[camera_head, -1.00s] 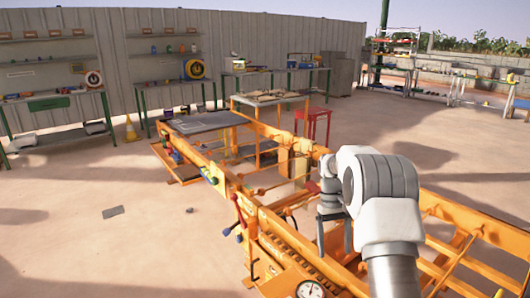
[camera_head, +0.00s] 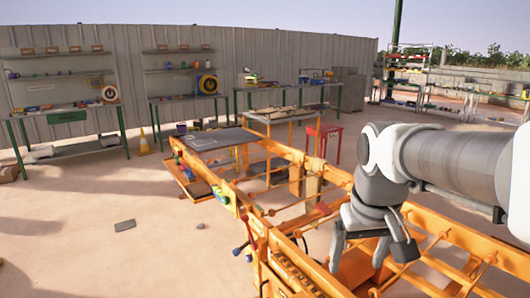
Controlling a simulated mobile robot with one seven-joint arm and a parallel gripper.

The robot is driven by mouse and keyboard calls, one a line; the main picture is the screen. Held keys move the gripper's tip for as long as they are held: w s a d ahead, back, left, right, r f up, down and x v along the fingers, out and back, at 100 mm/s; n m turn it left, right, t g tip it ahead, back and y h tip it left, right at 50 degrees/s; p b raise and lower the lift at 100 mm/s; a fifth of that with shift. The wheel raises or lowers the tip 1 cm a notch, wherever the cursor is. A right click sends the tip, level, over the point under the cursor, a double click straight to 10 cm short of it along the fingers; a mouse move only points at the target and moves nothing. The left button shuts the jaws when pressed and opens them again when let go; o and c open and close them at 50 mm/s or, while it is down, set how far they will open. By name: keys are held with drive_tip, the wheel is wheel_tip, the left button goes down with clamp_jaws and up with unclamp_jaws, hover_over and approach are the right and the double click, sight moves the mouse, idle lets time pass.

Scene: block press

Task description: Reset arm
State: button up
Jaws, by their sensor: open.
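My gripper (camera_head: 366,254) hangs over the orange block press (camera_head: 290,272) at the lower right. Its two dark grey fingers point down and stand apart, with nothing visible between them. My white and grey arm (camera_head: 450,165) reaches in from the right edge. The arm and gripper hide part of the press frame behind them. Levers with red and blue knobs (camera_head: 238,251) stand on the press's near left side.
A dark flat plate (camera_head: 215,138) lies at the press's far end. A red stool (camera_head: 325,138) and a work table (camera_head: 284,113) stand behind it. Shelves (camera_head: 65,117) line the metal wall. A yellow cone (camera_head: 144,143) and a grey block (camera_head: 125,225) are on the open sandy floor at left.

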drive_tip(key=s+a+t+p, duration=0.1)
drive_tip(key=s+t, duration=0.1)
drive_tip(key=s, duration=0.8)
drive_tip(key=shift+s+a+t+p, duration=0.35)
drive_tip(key=shift+a+t+p, duration=0.05)
